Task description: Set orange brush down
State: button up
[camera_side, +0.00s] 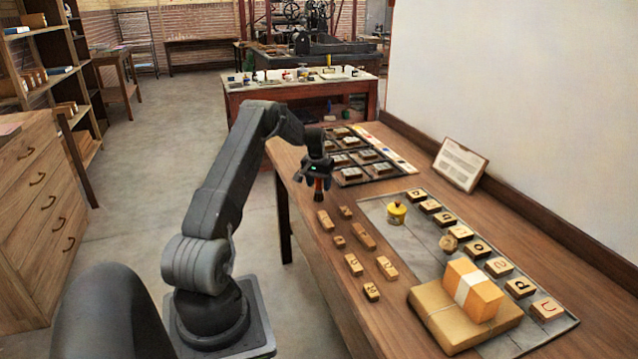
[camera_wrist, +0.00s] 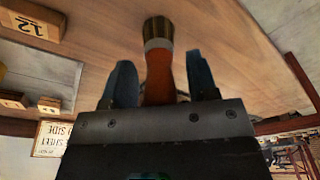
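The orange brush (camera_wrist: 158,78) is between the two fingers of my gripper (camera_wrist: 160,85), lined up with them. Its metal collar and dark bristles reach out past the fingertips. I cannot tell whether the bristles touch the tabletop.
Several wooden blocks (camera_side: 363,236) lie just in front of my gripper. A dark type tray (camera_side: 352,160) lies behind it. The table's left edge is close.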

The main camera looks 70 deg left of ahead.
aim_at(317, 196)
jog(key=shift+r, duration=0.15)
notch_tip(317, 196, up, 12)
jog(key=s+d, duration=0.1)
jog(key=w+d+r+m+t, duration=0.1)
jog(key=d+r, duration=0.4)
jog(key=d, duration=0.4)
jog(key=w+d+r+m, duration=0.15)
jog(key=d+r, duration=0.35)
jog(key=d, duration=0.5)
jog(key=d+r+m+t, duration=0.1)
jog(key=d+r+m, duration=0.1)
jog(key=d+r, duration=0.5)
jog(key=s+d+m+t, duration=0.1)
jog(key=s+d, duration=0.3)
jog(key=d, duration=0.4)
jog(key=s+d+m, duration=0.1)
jog(key=s+d, duration=0.2)
jog(key=d, duration=0.5)
jog(key=s+d+f+m+t+h, duration=0.1)
jog(key=s+d+f, duration=0.3)
jog(key=s+d, duration=0.5)
jog(key=shift+s+m, duration=0.75)
jog(key=shift+s, duration=0.5)
